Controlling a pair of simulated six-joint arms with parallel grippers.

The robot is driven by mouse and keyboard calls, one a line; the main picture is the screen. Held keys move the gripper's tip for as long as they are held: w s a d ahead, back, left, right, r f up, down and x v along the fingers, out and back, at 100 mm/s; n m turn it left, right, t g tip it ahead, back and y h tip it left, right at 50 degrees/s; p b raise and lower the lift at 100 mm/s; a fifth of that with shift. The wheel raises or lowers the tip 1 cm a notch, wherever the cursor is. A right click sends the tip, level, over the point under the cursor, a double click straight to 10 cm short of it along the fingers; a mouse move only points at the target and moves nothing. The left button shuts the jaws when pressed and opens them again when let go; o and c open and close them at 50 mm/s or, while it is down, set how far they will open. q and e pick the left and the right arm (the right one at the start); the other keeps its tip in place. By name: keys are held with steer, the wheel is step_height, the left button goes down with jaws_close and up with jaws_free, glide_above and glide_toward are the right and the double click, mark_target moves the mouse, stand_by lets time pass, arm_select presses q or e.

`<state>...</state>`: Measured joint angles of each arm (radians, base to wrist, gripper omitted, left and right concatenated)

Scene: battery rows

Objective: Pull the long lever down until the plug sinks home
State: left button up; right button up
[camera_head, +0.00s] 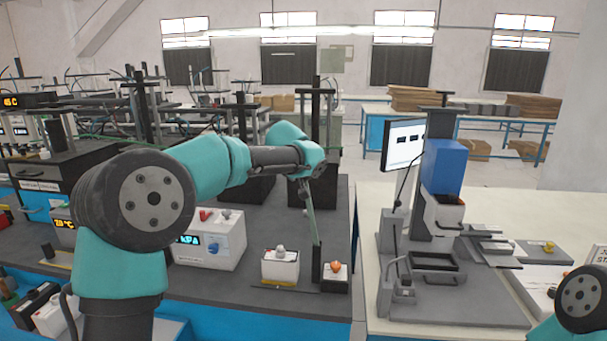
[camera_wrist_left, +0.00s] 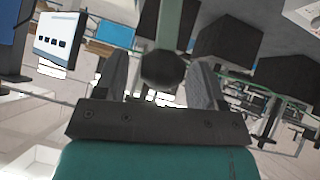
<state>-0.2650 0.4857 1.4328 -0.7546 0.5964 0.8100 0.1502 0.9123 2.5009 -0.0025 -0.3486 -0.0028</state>
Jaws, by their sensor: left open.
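A long, thin green lever (camera_head: 313,215) rises from a dark post (camera_head: 317,250) at the front of the grey bench, leaning slightly left. My left gripper (camera_head: 305,176) is at its upper end, partly hidden by my wrist. In the left wrist view the lever's pale green bar ends in a dark round knob (camera_wrist_left: 162,70), which appears between the two spread fingers of my open left gripper (camera_wrist_left: 160,84). Contact with the fingers cannot be told. I cannot make out the plug. My right gripper is out of view; only part of that arm shows at lower right.
A white box with a grey knob (camera_head: 281,266) and a small block with an orange top (camera_head: 335,271) flank the lever's foot. A white meter box (camera_head: 209,240) stands left. A blue-topped machine (camera_head: 441,168) and a monitor (camera_head: 404,143) stand on the right table.

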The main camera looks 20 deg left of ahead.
arm_select(q)
steer(key=shift+c, duration=0.5)
jaws_close()
